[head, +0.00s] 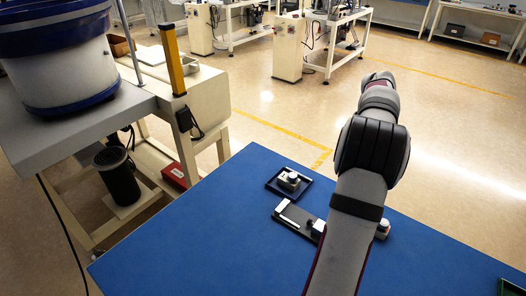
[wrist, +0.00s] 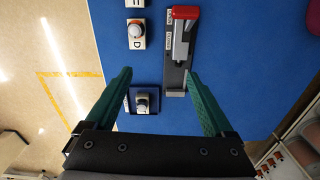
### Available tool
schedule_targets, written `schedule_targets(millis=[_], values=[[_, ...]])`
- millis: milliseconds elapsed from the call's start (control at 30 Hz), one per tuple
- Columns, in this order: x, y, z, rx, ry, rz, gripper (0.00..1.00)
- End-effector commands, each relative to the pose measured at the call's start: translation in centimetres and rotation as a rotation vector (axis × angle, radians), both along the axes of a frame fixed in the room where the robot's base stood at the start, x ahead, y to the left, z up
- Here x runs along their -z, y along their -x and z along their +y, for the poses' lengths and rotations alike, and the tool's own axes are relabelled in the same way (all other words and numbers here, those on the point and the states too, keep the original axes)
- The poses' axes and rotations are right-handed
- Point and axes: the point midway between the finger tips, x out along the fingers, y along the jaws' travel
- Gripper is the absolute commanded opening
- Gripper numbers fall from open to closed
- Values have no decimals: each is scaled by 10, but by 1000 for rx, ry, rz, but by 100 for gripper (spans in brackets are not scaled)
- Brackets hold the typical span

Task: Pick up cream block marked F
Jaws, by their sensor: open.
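A pale block (wrist: 134,4) at the top edge of the wrist view is cut off by the frame; its partly seen dark letter looks like an F. Below it is a pale block marked D (wrist: 136,38) with a round knob. In the head view my arm hides the gripper.
A dark fixture (wrist: 175,78) with a red handle (wrist: 184,13) stands beside the blocks on the blue table (head: 170,250). A green-edged container (head: 512,287) is at the table's right corner. A bowl feeder (head: 60,60) stands at the left. The left part of the table is clear.

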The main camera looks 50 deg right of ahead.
Motion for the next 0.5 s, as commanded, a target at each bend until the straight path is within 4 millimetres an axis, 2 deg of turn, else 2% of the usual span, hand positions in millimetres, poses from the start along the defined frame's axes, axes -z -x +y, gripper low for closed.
schedule_targets(millis=[33, 100, 200, 267, 500], values=[[16, 40, -25, -8, 2, 7, 88], [29, 80, -45, -38, 7, 13, 88], [41, 109, -56, -64, 10, 20, 88], [52, 113, -57, -72, 8, 21, 88], [119, 112, -56, -73, 8, 21, 88]])
